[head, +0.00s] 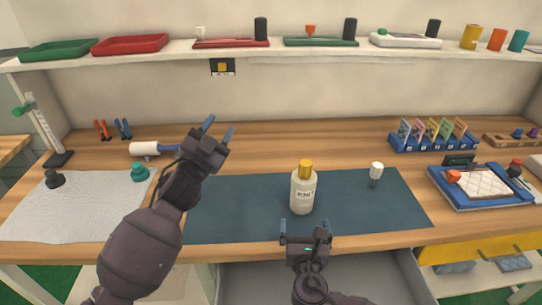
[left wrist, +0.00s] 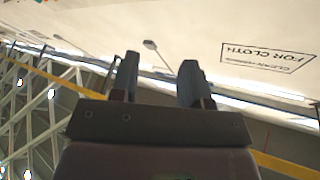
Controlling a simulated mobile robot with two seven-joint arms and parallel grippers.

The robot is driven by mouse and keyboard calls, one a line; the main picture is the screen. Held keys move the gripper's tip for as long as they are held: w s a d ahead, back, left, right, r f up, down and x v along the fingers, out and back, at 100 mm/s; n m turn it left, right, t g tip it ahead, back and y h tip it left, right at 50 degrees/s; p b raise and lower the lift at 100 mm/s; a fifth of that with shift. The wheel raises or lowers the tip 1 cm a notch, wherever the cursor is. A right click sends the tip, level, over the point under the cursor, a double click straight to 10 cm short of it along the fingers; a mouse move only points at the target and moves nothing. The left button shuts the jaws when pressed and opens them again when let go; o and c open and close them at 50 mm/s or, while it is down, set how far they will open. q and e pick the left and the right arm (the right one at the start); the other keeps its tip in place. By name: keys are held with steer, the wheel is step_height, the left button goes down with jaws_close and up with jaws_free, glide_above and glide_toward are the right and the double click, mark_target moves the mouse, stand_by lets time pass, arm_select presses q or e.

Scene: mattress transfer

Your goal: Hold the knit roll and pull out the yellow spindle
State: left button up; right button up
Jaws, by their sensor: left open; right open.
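I cannot make out a yellow spindle or a knit roll for certain in either view. A white roll (head: 145,148) with a blue handle-like part lies at the back left of the table, partly behind my left arm. My left gripper (head: 218,128) is open and empty, raised over the table to the right of that roll. Its two fingers also show in the left wrist view (left wrist: 160,66) with nothing between them. My right gripper (head: 305,231) is open and empty at the table's front edge, just in front of the bottle.
A bottle (head: 302,192) with a yellow cap stands on the dark blue mat (head: 400,212). A white cloth (head: 95,215) lies at left. A blue rack (head: 432,142) and blue tray (head: 480,202) are at right. A yellow-fronted unit (head: 470,249) is below. A "FOR CLOTH" label (left wrist: 268,57) shows.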

mark_target(303, 204)
arm_select(q)
steer(key=d+r+m+g+h, duration=0.4)
steer(key=d+m+g+h, duration=0.1)
steer(key=d+m+g, duration=0.2)
steer(key=d+r+m+g+h, duration=0.4)
steer(key=d+r+m+g, duration=0.1)
steer(key=d+m+g, duration=0.15)
arm_select(e)
steer(key=shift+w+d, duration=0.1)
steer(key=shift+w, duration=0.55)
arm_select(q)
step_height(303, 204, down, 17)
steer(key=a+n+g+y, duration=0.1)
steer(key=n+g+y, duration=0.5)
steer(key=n+y, duration=0.2)
steer(key=shift+s+a+y, duration=0.25)
steer(key=shift+s+y, duration=0.1)
steer(key=shift+y, duration=0.15)
arm_select(e)
steer(key=w, duration=0.6)
steer(key=w+d, duration=0.1)
steer(key=w, duration=0.2)
steer(key=shift+w, duration=0.25)
